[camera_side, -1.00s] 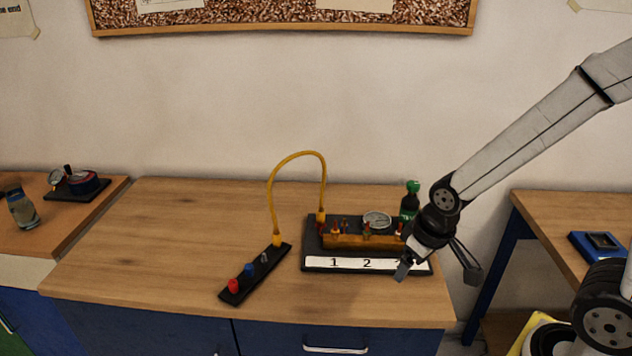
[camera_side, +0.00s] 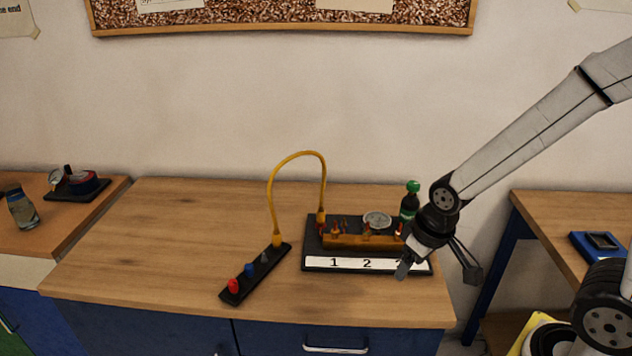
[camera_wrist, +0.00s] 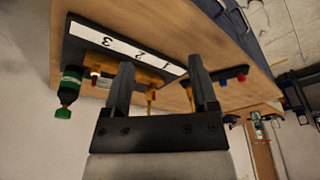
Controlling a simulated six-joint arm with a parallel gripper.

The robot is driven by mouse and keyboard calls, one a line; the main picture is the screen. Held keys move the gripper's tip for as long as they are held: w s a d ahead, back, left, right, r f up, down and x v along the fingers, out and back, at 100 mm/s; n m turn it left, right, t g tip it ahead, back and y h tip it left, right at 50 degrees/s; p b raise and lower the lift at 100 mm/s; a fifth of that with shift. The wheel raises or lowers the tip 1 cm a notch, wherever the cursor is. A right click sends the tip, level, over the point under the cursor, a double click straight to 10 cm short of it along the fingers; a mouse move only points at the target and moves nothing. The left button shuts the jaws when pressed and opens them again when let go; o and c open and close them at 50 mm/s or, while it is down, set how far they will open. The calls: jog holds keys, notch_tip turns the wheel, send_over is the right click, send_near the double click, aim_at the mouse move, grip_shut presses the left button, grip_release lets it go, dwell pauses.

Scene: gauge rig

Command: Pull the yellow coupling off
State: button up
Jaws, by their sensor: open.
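A yellow hose (camera_side: 298,154) arches over the bench. One yellow coupling (camera_side: 321,217) sits upright at the left end of the brass manifold, above label 1. The hose's other yellow end (camera_side: 277,240) sits on the far end of a black strip (camera_side: 238,288). My gripper (camera_side: 438,270) is open and empty at the right end of the manifold base, near label 3, apart from the hose. In the wrist view, its open fingers (camera_wrist: 160,75) overlap the manifold and strip, and a yellow upright part (camera_wrist: 151,94) shows between them.
The black manifold base (camera_side: 310,250) carries a gauge (camera_side: 376,219) and a white label plate (camera_side: 350,263). A green-capped bottle (camera_side: 410,204) stands behind its right end. Red (camera_side: 233,286) and blue (camera_side: 249,270) caps sit on the strip. The bench's left side is clear.

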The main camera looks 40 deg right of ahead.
jog(key=w+d+m, duration=0.2)
jog(key=w+m, duration=0.1)
jog(key=w, duration=1.4)
jog(key=m+t+h, duration=0.1)
jog(key=m+h, duration=0.1)
jog(key=m, duration=0.1)
send_over(321, 211)
jog(key=s+a, duration=0.1)
jog(key=s, duration=0.1)
notch_tip(321, 211, down, 5)
jog(key=shift+r, duration=0.1)
jog(key=shift+x, duration=3.95)
jog(key=shift+w, duration=0.1)
jog(key=shift+c, duration=0.2)
jog(key=shift+r, duration=0.1)
grip_shut()
